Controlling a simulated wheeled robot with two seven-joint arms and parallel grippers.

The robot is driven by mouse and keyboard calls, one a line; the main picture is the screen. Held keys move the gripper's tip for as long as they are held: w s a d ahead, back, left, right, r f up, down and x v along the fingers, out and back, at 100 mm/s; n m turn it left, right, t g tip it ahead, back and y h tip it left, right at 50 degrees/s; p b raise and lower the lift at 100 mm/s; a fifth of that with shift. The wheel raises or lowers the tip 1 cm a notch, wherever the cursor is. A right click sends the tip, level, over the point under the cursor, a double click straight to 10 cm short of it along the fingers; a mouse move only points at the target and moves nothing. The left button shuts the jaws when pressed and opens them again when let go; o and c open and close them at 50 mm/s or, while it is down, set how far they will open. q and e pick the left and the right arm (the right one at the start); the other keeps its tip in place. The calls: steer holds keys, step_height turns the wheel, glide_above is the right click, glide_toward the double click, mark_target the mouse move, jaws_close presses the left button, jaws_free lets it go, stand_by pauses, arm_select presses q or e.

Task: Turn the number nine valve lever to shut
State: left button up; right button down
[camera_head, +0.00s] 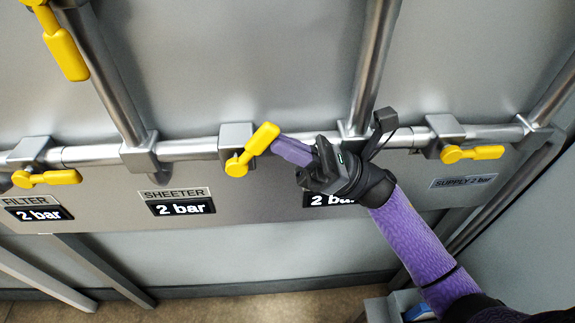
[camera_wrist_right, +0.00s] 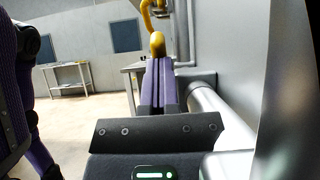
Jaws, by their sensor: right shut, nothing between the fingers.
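A yellow valve lever (camera_head: 252,150) on the middle valve of the horizontal pipe is tilted diagonally, its handle up and to the right. My right gripper (camera_head: 281,146) is shut and empty, its purple fingertips right beside this handle; I cannot tell whether they touch. In the wrist view the shut fingers (camera_wrist_right: 158,62) point at a yellow lever end (camera_wrist_right: 157,43). No number nine is readable on any valve, so I cannot tell from markings which one it is. My left gripper is not in view.
Other yellow levers lie along the pipe at the left (camera_head: 48,178) and right (camera_head: 472,153), and one hangs at the upper left (camera_head: 66,52). A SHEETER display (camera_head: 180,208) reads 2 bar. Another display is partly hidden by my arm. Vertical pipes (camera_head: 375,65) rise nearby.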

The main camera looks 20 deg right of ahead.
mark_target(281, 132)
steer(key=r+h+p, duration=0.1)
steer(key=a+r+h+p, duration=0.1)
steer(key=p, duration=0.1)
steer(key=shift+w+r+g+h, duration=0.1)
steer(key=shift+r+g+h, duration=0.05)
steer(key=shift+g+h, duration=0.2)
steer(key=shift+w+a+r+g+h+p, duration=0.1)
steer(key=shift+a+r+g+h+p, duration=0.2)
steer(key=shift+h+p, duration=0.45)
steer(key=shift+w+a+r+g+h+p, duration=0.15)
steer(key=shift+a+g+h+p, duration=0.1)
steer(key=shift+a+h+p, duration=0.4)
steer(key=shift+r, duration=0.1)
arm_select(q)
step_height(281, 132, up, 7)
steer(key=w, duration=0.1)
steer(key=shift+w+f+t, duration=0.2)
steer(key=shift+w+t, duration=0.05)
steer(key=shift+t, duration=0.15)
arm_select(e)
steer(key=shift+w, duration=0.1)
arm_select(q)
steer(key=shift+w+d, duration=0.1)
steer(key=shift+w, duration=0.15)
arm_select(e)
steer(key=shift+a, duration=0.1)
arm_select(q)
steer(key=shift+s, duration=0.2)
